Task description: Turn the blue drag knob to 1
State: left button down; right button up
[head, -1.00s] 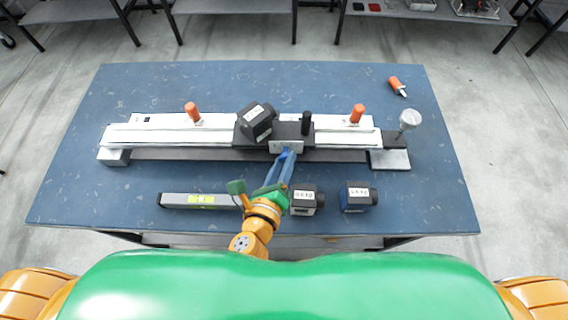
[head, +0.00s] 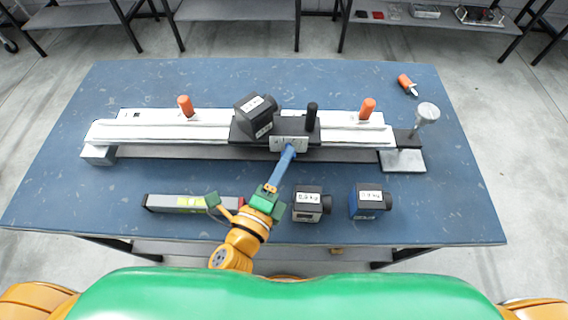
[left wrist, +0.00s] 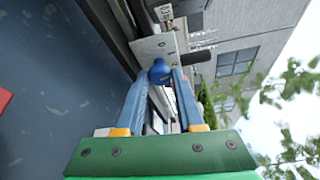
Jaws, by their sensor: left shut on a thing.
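The blue drag knob (left wrist: 159,70) sits on a small silver plate (left wrist: 154,47) marked with numbers, at the front of the black carriage (head: 243,133). In the head view the plate (head: 290,143) faces me and the knob is mostly hidden by my fingers. My left gripper (left wrist: 162,84) is shut on the knob, one blue finger on each side of it. In the head view the left gripper (head: 288,152) reaches up from the front of the table. Which number the knob points to is too small to tell. My right gripper is not in view.
The carriage rides on a long white rail (head: 150,132) and carries a black camera-like block (head: 256,116) and a black handle (head: 312,117). Two boxes, dark (head: 308,203) and blue (head: 370,201), and a level (head: 180,203) lie in front. An orange-handled tool (head: 406,84) lies at the back right.

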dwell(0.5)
pick_arm(q)
jog(key=c, duration=0.7)
grip_release()
jog(key=shift+o, duration=0.8)
jog(key=shift+f, duration=0.1)
